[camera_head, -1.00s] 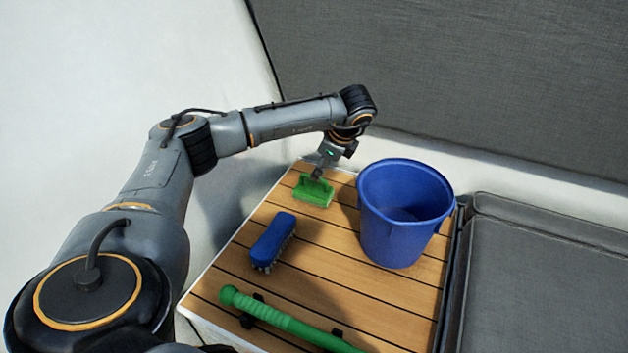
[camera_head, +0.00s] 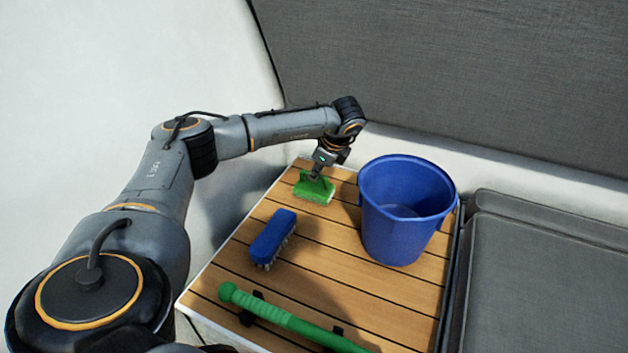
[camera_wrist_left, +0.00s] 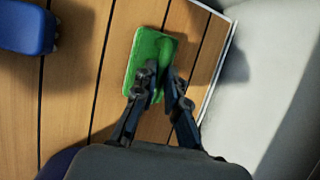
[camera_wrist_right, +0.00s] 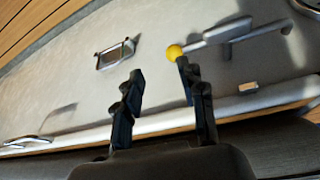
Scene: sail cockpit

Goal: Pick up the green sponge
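The green sponge (camera_head: 314,190) is at the far left part of the slatted wooden table, left of the blue bucket. It has a raised green grip on top. My left gripper (camera_head: 317,174) points down from above. Its fingers (camera_wrist_left: 162,75) converge on the raised grip, one on each side, and appear shut on it. The sponge still looks at table level; a small lift cannot be ruled out. My right gripper (camera_wrist_right: 160,85) is open and empty, away from the table.
A blue bucket (camera_head: 398,230) stands right of the sponge. A blue brush (camera_head: 271,238) lies nearer on the table (camera_head: 330,270), and a green-handled tool (camera_head: 285,320) lies along the front. Grey cushions (camera_head: 545,280) are at the right. A yellow knob (camera_wrist_right: 175,52) shows in the right wrist view.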

